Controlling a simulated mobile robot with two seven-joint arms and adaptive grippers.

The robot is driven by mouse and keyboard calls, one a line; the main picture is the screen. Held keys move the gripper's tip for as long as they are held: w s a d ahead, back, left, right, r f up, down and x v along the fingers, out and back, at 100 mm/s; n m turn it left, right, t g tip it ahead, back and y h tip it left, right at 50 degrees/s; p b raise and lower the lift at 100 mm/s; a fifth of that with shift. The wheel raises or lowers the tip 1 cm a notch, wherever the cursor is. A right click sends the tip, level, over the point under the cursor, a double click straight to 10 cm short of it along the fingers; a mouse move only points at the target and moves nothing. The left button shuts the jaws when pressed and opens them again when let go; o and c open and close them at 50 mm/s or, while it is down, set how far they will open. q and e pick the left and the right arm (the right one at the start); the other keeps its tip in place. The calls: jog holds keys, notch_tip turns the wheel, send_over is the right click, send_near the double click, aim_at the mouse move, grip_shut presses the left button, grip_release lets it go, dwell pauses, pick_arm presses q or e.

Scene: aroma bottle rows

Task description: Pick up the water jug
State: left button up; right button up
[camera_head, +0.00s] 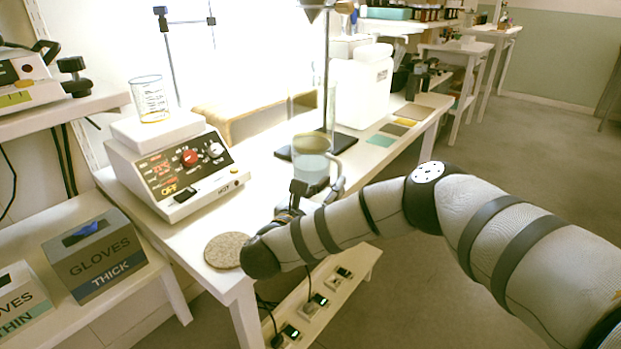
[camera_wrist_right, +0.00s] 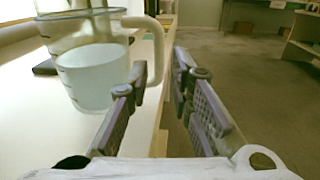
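The water jug (camera_head: 311,165) is a clear measuring jug with pale water in it, standing upright on the white bench. In the right wrist view the jug (camera_wrist_right: 92,75) is at the upper left, with its pale handle (camera_wrist_right: 157,45) toward my fingers. My right gripper (camera_head: 319,188) is at the near side of the jug, partly overlapping its base in the head view. In the wrist view the right gripper (camera_wrist_right: 162,72) is open, its fingers apart near the handle's lower end. I cannot tell whether a finger touches the handle. My left gripper is out of view.
A hot plate (camera_head: 175,165) with a glass beaker (camera_head: 150,98) stands left of the jug. A round cork mat (camera_head: 226,249) lies at the bench's near edge. A stand pole (camera_head: 327,70) and a white container (camera_head: 361,90) are close behind the jug.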

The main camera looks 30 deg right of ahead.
aim_at(339, 175)
jog(key=b+x, duration=0.2)
jog(key=x, duration=0.2)
jog(key=shift+w+d, duration=0.3)
jog(key=shift+d, duration=0.05)
grip_shut()
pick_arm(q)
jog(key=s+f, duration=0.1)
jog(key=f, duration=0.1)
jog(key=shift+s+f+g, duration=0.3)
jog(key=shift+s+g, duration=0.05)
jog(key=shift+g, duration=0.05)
pick_arm(e)
jog(key=shift+r, duration=0.15)
